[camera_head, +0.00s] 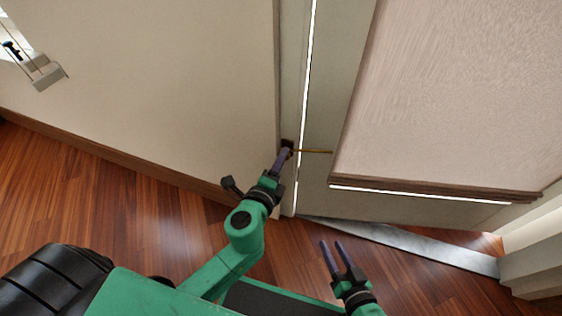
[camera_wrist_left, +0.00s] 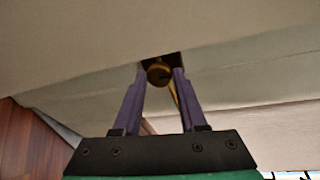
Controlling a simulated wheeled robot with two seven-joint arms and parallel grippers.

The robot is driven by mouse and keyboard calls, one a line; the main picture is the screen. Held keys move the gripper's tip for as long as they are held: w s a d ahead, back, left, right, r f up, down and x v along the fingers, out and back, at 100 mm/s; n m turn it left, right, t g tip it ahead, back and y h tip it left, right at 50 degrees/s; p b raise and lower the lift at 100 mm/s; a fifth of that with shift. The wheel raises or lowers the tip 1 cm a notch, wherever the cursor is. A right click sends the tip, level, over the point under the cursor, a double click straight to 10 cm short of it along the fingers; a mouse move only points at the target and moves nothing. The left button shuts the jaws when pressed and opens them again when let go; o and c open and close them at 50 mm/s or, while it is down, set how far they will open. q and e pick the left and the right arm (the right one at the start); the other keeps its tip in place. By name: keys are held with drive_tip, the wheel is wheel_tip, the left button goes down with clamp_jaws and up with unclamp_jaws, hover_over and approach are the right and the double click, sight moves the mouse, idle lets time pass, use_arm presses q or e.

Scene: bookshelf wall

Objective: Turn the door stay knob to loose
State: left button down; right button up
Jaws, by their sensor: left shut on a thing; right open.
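The door stay knob (camera_wrist_left: 159,73) is a small round brass knob on a dark mount, seen between my left fingers in the left wrist view. In the head view the dark mount (camera_head: 287,144) sits on the narrow panel by the bright vertical gap, and a thin brass rod (camera_head: 316,151) runs right from it. My left gripper (camera_head: 284,155) is shut on the knob, its purple fingers on either side of it (camera_wrist_left: 158,82). The fingers hide most of the knob in the head view. My right gripper (camera_head: 332,244) is open and empty above the floor.
A pale wall (camera_head: 150,80) with a wooden skirting stands left. A large pale panel (camera_head: 450,100) juts out at the right, with a lit lower edge. A metal strip (camera_head: 420,245) lies on the wooden floor (camera_head: 120,210). A small rack (camera_head: 45,75) is at upper left.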

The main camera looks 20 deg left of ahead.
use_arm(q)
drive_tip(key=shift+f+n, duration=0.1)
drive_tip(key=shift+n, duration=0.2)
use_arm(e)
drive_tip(key=shift+f, duration=0.15)
use_arm(q)
drive_tip(key=shift+c, duration=2.4)
unclamp_jaws()
drive_tip(key=s+a+r+b, duration=0.1)
drive_tip(key=s+r+b, duration=0.1)
drive_tip(key=s, duration=1.2)
drive_tip(key=shift+s+r+b, duration=0.15)
drive_tip(key=shift+r+b, duration=0.2)
drive_tip(key=shift+b, duration=0.15)
use_arm(e)
drive_tip(key=w+r+t, duration=0.4)
drive_tip(key=w+r, duration=0.4)
drive_tip(key=shift+d+y, duration=0.3)
drive_tip(key=shift+y, duration=0.1)
